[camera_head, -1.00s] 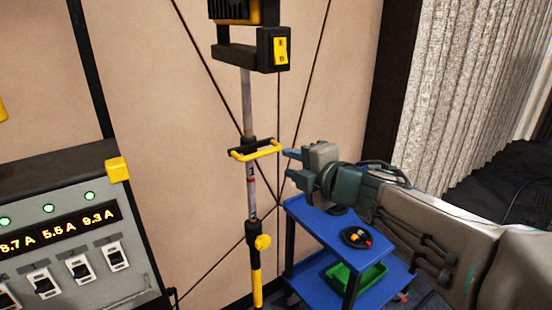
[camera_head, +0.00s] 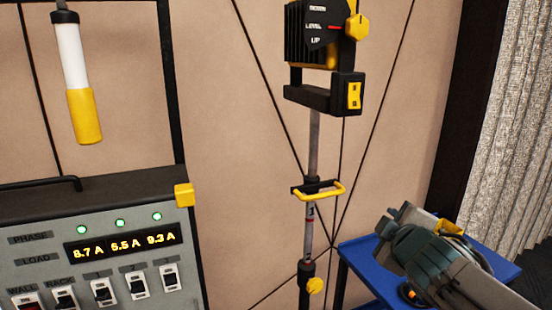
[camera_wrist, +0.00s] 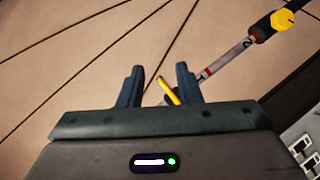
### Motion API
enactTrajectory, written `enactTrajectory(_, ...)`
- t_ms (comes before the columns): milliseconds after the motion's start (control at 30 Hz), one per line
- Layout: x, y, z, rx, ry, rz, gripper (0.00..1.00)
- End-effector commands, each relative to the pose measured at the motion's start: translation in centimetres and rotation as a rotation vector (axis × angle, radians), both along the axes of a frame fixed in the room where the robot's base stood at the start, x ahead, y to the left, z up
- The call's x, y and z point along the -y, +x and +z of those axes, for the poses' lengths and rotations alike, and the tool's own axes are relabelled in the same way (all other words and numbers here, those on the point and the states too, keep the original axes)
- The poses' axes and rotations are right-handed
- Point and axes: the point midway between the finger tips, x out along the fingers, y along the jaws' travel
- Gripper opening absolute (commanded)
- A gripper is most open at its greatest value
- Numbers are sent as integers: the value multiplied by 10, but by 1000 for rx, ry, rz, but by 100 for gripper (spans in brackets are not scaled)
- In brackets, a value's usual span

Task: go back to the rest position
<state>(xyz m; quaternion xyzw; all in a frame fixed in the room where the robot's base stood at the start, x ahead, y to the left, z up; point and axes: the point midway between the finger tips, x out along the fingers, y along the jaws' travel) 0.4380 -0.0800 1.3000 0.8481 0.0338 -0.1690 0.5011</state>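My gripper (camera_head: 396,224) is at the right in the head view, right of the stand and apart from it, in front of the blue cart. In the wrist view its two dark fingers (camera_wrist: 159,84) stand apart with nothing held between them. The yellow bar handle (camera_head: 322,191) is on the upright pole (camera_head: 313,145). In the wrist view the handle (camera_wrist: 168,91) shows beyond the gap between the fingers. The pole carries a black lamp head with a yellow switch (camera_head: 354,95) at the top and a yellow knob (camera_head: 315,286) lower down.
A grey control panel (camera_head: 40,250) with a lit readout and several switches stands at the left. A white and yellow cylinder (camera_head: 85,118) hangs above it. The blue cart (camera_head: 362,262) is partly hidden behind my arm. A tan wall is behind.

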Motion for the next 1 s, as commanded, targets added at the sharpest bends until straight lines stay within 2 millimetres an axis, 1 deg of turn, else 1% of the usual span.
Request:
enactTrajectory(33, 2, -8, -12, -46, 80, -78, 31)
enactTrajectory(100, 4, -21, -31, -120, 200, -190, 31)
enactTrajectory(167, 1, -35, -49, -193, 303, -280, 31)
enactTrajectory(200, -3, -45, -62, -246, 371, -338, 31)
enactTrajectory(267, -12, -62, -80, -332, 469, -417, 31)
enactTrajectory(300, -19, -74, -91, -390, 531, -464, 31)
enactTrajectory(433, -48, -111, -119, -569, 694, -585, 31)
enactTrajectory(500, -62, -126, -128, -647, 753, -627, 31)
enactTrajectory(600, -75, -142, -135, -723, 807, -665, 31)
enactTrajectory(633, -77, -145, -136, -738, 816, -671, 31)
enactTrajectory(733, -81, -149, -138, -762, 832, -682, 31)
enactTrajectory(1000, -81, -149, -138, -762, 832, -682, 31)
